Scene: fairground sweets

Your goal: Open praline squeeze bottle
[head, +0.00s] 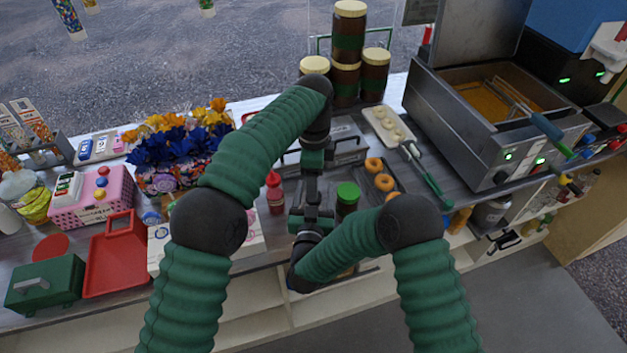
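A dark bottle or jar with a green cap (347,190) stands upright on the counter, just right of my grippers. A red squeeze bottle (274,192) with a pointed red top stands left of them. I cannot read which one is the praline bottle. My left gripper (312,188) points down from its wrist between these two bottles. My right gripper (313,212) is close below it, its wrist near the counter's front edge. The two hands overlap in the picture. Their fingertips are too small and dark to tell whether they are open or hold anything.
Several cream-lidded brown jars (349,45) are stacked at the back. Doughnuts (384,182) lie right of the green cap, and a fryer (490,110) stands farther right. Flowers (180,140), a red tray (117,258) and a green box (45,285) crowd the left counter.

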